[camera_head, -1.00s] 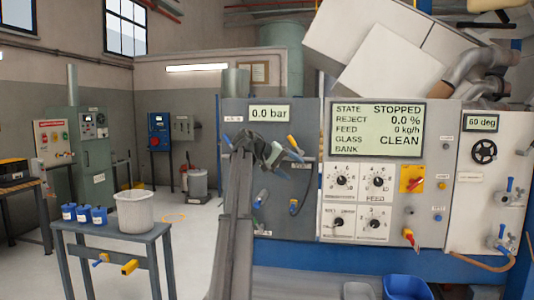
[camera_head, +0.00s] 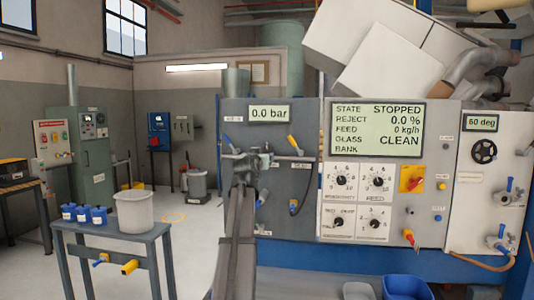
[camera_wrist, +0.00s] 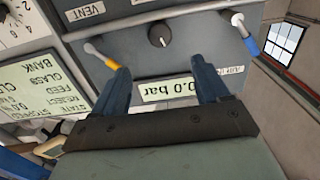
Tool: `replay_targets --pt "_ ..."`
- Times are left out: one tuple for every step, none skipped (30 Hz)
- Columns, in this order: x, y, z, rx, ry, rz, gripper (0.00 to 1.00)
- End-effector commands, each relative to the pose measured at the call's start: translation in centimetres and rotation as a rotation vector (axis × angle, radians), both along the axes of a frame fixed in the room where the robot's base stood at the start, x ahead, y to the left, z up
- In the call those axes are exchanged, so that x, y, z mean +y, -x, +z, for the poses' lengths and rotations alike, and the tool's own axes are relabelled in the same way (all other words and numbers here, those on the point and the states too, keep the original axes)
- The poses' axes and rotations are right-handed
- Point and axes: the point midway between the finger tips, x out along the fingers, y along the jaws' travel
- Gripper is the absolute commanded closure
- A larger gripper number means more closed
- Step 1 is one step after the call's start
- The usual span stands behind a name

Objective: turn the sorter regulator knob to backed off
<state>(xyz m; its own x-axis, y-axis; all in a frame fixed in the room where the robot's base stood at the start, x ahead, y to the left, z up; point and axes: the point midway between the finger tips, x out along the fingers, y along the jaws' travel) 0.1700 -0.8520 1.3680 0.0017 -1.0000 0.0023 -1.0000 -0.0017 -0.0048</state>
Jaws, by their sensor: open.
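The dark round knob (camera_wrist: 160,35) sits on the grey panel in the wrist view, with a pale pointer mark on its face. Its setting is hard to tell. My gripper (camera_wrist: 160,68) is open and empty, with one finger either side of the picture below the knob, apart from it. In the head view my gripper (camera_head: 262,158) is in front of the grey panel (camera_head: 308,185) and seems to hide the knob. The pressure display (camera_head: 269,114) above reads 0.0 bar; it also shows upside down between my fingers in the wrist view (camera_wrist: 168,90).
A yellow-handled vent lever (camera_wrist: 100,53) and a blue-handled lever (camera_wrist: 247,42) flank the knob closely. A screen (camera_head: 378,128) at the right reads STOPPED. A table (camera_head: 115,240) stands left.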

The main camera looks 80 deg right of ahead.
Motion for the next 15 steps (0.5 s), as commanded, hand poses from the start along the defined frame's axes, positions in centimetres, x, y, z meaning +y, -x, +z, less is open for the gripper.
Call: replay_targets --pt "-0.3 0.0 0.0 0.0 0.0 -0.001 0.25" --pt "-0.5 0.0 0.1 0.001 -0.001 -0.001 0.25" --pt "-0.8 0.0 0.1 0.001 -0.001 -0.001 0.25" --pt "-1.1 0.0 0.1 0.002 -0.001 -0.001 0.25" --pt "-1.4 0.0 0.1 0.002 -0.001 -0.001 0.25" --pt "-1.9 0.0 0.1 0.003 -0.001 -0.001 0.25" --pt "-2.3 0.0 0.1 0.003 -0.002 -0.001 0.25" --pt "-2.7 0.0 0.1 0.003 -0.002 -0.001 0.25" --pt "-3.3 0.0 0.0 0.003 -0.003 -0.001 0.25" --pt "-3.8 0.0 0.0 0.004 -0.003 -0.001 0.25" --pt "-4.3 0.0 0.1 0.004 -0.003 -0.002 0.25" --pt "-4.9 0.0 0.1 0.004 -0.003 -0.002 0.25" --pt "-5.5 0.0 0.1 0.004 -0.003 -0.002 0.25" --pt "-6.0 0.0 0.1 0.004 -0.003 -0.002 0.25" --pt "-6.7 0.0 0.1 0.004 -0.002 -0.002 0.25"
